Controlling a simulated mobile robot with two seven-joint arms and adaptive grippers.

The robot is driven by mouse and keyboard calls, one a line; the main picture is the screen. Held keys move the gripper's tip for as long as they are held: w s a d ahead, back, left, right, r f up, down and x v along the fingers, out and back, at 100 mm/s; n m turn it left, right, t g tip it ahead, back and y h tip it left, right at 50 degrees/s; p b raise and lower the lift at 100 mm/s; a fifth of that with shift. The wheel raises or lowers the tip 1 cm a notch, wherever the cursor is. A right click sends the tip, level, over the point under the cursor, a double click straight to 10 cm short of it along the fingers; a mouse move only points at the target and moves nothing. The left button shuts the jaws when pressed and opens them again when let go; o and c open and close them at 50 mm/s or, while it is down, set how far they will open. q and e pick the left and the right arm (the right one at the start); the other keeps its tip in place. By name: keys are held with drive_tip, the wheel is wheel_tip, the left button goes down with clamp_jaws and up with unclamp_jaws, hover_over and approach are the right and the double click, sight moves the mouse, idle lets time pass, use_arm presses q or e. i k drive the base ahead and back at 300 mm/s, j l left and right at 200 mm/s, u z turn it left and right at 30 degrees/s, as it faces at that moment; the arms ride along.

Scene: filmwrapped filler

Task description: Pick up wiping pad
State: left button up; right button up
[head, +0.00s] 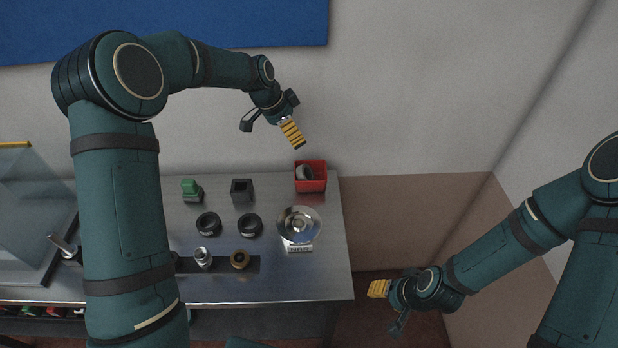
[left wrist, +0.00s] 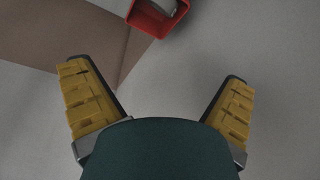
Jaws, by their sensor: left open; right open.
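No object is clearly recognisable as a wiping pad. A small red open box (head: 321,185) at the table's back right corner holds a grey-white rounded item (head: 305,173), which may be the pad. The red box also shows at the top of the left wrist view (left wrist: 151,22), cut off by the frame edge, with part of the pale item (left wrist: 167,5) inside. My left gripper (head: 272,136) is open and empty, above and behind the box; its spread yellow fingers show in the left wrist view (left wrist: 158,78). My right gripper (head: 386,308) is open and empty, right of the table.
The metal table (head: 325,265) carries a green-topped block (head: 192,190), a black square holder (head: 242,191), two black rings (head: 208,224), a shiny round dish (head: 299,223) on a labelled base, and small fittings (head: 203,257). A clear panel (head: 35,215) stands left. Floor right of the table is free.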

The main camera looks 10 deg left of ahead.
sight(192, 192)
drive_tip(key=k, duration=1)
